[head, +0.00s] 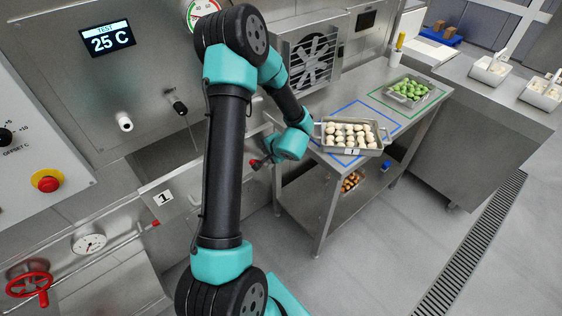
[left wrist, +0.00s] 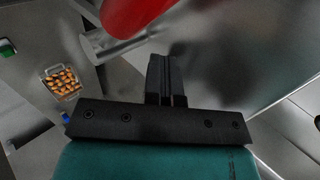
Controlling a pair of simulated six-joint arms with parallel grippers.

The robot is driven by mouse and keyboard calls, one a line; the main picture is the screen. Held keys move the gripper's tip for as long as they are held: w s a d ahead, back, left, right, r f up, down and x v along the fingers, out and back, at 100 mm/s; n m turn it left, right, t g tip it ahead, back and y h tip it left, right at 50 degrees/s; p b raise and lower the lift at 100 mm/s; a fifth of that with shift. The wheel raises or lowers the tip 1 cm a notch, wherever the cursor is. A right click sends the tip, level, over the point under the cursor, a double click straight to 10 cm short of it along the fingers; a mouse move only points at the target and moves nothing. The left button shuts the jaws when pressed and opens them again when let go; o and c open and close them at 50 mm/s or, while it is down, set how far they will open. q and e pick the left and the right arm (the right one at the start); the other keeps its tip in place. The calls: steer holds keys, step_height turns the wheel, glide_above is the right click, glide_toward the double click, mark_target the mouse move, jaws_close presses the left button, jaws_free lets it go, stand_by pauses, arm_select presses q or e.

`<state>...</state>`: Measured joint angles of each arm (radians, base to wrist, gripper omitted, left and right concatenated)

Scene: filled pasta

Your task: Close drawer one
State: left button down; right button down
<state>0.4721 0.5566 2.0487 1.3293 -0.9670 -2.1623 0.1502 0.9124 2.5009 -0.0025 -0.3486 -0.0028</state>
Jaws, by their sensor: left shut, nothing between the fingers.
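Drawer one, with its front plate marked "1" (head: 163,197), stands out from the steel machine in the head view, with an open cavity visible behind its front. My left arm crosses in front of it and hides its middle. My left gripper (head: 267,160) is beside the right part of the drawer front, near a red knob-like end (head: 255,164). In the left wrist view my gripper's fingers (left wrist: 167,78) are shut and empty. A large red rounded part (left wrist: 135,14) and a metal bar (left wrist: 108,48) are close beyond them; contact cannot be told. My right gripper is not in view.
A steel table (head: 318,207) stands right of the machine, with a tray of pale round pieces (head: 352,151) and a tray of green pieces (head: 409,92). A basket of orange-brown pieces (head: 351,181) is on its lower shelf. The floor in front is clear.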

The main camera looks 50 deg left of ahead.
mark_target(260, 127)
arm_select(q)
steer(key=a, duration=1.1)
steer(key=w+a, duration=0.1)
steer(key=a, duration=0.5)
steer(key=shift+r, duration=0.1)
steer(key=shift+a, duration=0.1)
steer(key=shift+d, duration=0.7)
steer(key=d, duration=0.3)
steer(key=shift+s, duration=0.1)
steer(key=v, duration=1)
steer(key=shift+s+d, duration=0.1)
steer(key=shift+d, duration=0.05)
